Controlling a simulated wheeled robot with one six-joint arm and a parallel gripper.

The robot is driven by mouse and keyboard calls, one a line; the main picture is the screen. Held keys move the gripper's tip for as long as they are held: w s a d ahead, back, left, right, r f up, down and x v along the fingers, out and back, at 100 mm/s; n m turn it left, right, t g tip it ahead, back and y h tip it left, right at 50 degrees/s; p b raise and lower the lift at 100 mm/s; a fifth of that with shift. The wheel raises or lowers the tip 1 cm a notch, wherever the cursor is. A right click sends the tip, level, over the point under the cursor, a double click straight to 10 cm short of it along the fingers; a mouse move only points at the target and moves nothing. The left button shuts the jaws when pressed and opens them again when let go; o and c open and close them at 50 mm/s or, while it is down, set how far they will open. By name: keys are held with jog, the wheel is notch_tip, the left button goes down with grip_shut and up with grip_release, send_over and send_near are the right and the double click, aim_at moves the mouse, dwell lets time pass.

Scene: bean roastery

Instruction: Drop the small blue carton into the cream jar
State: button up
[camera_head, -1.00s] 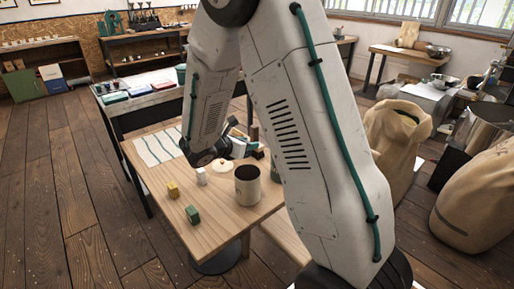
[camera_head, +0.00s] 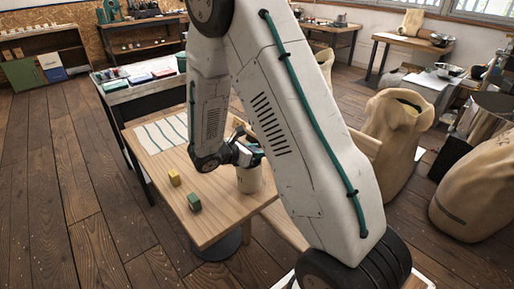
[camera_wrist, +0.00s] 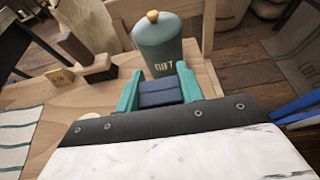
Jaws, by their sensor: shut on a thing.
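The small blue carton (camera_wrist: 163,97) is between the teal fingertips of my gripper (camera_wrist: 158,88) in the wrist view, and the jaws are shut on it. In the head view my gripper (camera_head: 250,153) is at the mouth of the cream jar (camera_head: 250,182), which stands upright on the wooden table. The gripper hides the jar's mouth, so I cannot tell how far the carton is above or inside the rim. The jar is not clearly visible in the wrist view.
A teal canister (camera_wrist: 158,48) with a wooden knob stands just beyond the fingertips. A dark block with a wooden handle (camera_wrist: 98,68) and a small labelled wooden block (camera_wrist: 60,77) are left of it. Yellow (camera_head: 174,178) and green (camera_head: 195,202) blocks sit on the table's near left.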

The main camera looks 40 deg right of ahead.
jog(key=o, duration=1)
jog(key=v, duration=0.7)
jog(key=shift+a+r, duration=0.2)
jog(key=shift+a, duration=0.2)
